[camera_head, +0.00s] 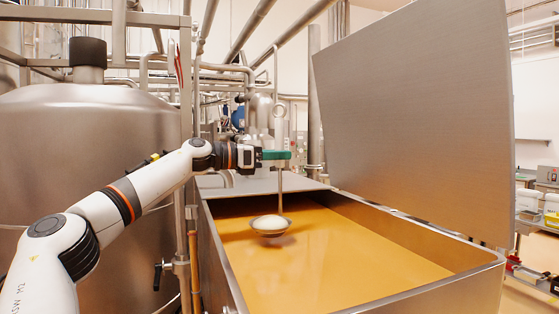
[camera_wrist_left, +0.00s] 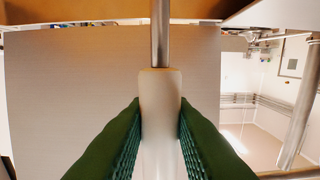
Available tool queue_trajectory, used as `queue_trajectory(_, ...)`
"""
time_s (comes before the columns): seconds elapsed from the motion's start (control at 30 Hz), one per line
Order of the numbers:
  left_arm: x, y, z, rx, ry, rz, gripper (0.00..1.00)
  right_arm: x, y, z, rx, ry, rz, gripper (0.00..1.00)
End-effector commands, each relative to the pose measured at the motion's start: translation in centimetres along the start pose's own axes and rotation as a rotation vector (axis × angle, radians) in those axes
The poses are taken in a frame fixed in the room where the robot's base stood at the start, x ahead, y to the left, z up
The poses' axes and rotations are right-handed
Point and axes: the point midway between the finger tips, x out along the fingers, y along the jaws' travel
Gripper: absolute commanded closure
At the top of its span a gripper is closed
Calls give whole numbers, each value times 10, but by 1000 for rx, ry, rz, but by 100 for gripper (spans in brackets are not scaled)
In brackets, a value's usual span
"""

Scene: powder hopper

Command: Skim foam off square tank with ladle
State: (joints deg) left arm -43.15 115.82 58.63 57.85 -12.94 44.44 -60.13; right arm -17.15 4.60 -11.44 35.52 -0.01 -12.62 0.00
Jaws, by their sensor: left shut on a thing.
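The square tank (camera_head: 222,262) is a steel tank filled with yellow-orange liquid (camera_head: 330,255). My left gripper (camera_head: 278,155) is above its far left part. The gripper's green fingers are shut on the pale handle of the ladle (camera_head: 281,190), and the grip also shows in the left wrist view (camera_wrist_left: 160,110). The ladle's shaft hangs down about upright. Its bowl (camera_head: 271,225) holds white foam and is over the liquid; I cannot tell whether it touches the surface. No other foam is clear on the liquid. My right gripper is out of view.
The tank's large lid (camera_head: 415,110) stands open on the right. A big steel vessel (camera_head: 85,140) is on the left, close to my left arm. Pipes fill the back. Containers (camera_head: 551,210) stand on a shelf at the far right.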

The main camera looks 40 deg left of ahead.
Motion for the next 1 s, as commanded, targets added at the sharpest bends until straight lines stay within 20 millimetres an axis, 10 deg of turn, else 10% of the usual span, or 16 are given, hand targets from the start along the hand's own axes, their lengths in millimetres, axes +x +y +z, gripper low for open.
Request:
queue_trajectory(0.17, 0, 0, -37, 1, 2, -1, 100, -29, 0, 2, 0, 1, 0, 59)
queue_trajectory(0.5, 0, 0, -71, 1, 1, -1, 100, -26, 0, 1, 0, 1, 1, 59)
queue_trajectory(1.0, -1, 0, -80, 0, 2, 0, 100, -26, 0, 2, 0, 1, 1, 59)
